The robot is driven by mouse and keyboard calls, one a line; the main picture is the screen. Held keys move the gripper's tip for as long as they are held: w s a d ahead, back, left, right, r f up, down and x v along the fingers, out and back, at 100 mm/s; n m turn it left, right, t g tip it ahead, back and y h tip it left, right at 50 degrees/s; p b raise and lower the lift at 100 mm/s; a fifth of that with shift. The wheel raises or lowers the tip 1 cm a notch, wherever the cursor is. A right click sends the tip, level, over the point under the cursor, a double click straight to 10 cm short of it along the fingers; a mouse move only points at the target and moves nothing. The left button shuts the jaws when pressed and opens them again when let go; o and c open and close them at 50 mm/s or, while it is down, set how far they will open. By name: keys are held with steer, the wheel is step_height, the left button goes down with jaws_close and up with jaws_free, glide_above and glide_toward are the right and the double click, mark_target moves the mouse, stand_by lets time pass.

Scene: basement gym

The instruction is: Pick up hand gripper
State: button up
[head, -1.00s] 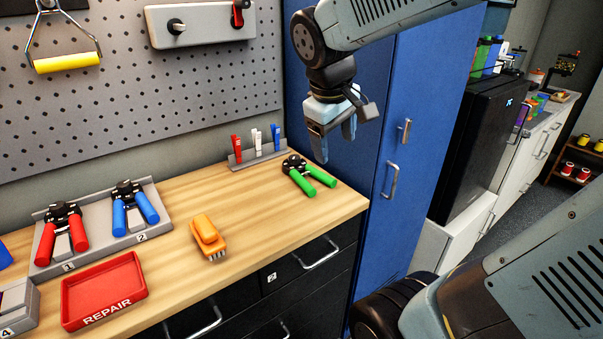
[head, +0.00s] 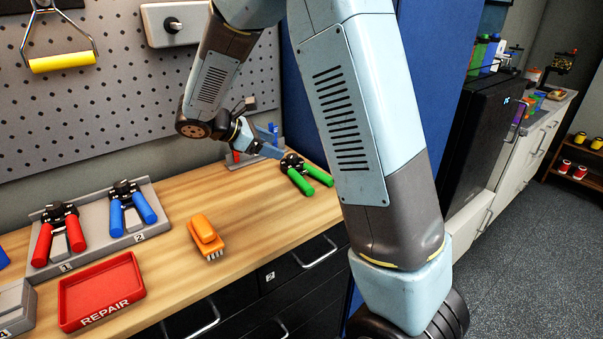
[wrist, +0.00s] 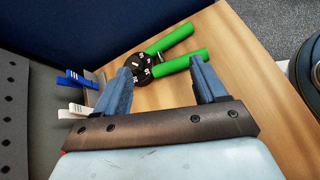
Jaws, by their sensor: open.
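A hand gripper with green handles (head: 304,174) lies on the wooden bench near its right end. It also shows in the wrist view (wrist: 168,56), its black dial head just beyond my left finger and its handles pointing up and to the right. My gripper (head: 277,140) is open and empty, close behind and above the dial head in the head view. In the wrist view its two blue fingers (wrist: 163,86) are spread apart, pointing toward the green tool. Two more hand grippers, red (head: 59,233) and blue (head: 132,207), stand in the numbered rack.
An orange brush (head: 206,236) lies mid-bench, with a red REPAIR tray (head: 101,291) to its left. A small rack with blue and white clips (wrist: 80,94) is beside my left finger. The pegboard (head: 120,110) rises behind the bench. Bare wood surrounds the green tool's handles.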

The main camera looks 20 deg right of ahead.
steer(key=w+a+f+n+t+h, duration=0.2)
steer(key=w+a+f+n, duration=0.2)
steer(key=w+a+f, duration=0.1)
glide_toward(291, 156)
steer(key=x, duration=0.3)
steer(key=shift+s+a+f, duration=0.1)
steer(key=shift+s+f, duration=0.1)
steer(key=shift+w+r+x, duration=0.1)
steer(key=shift+x, duration=1.25)
steer(key=shift+w+r+x, duration=0.15)
steer(key=shift+x, duration=1.15)
steer(key=c, duration=1.3)
steer(key=shift+o, duration=0.2)
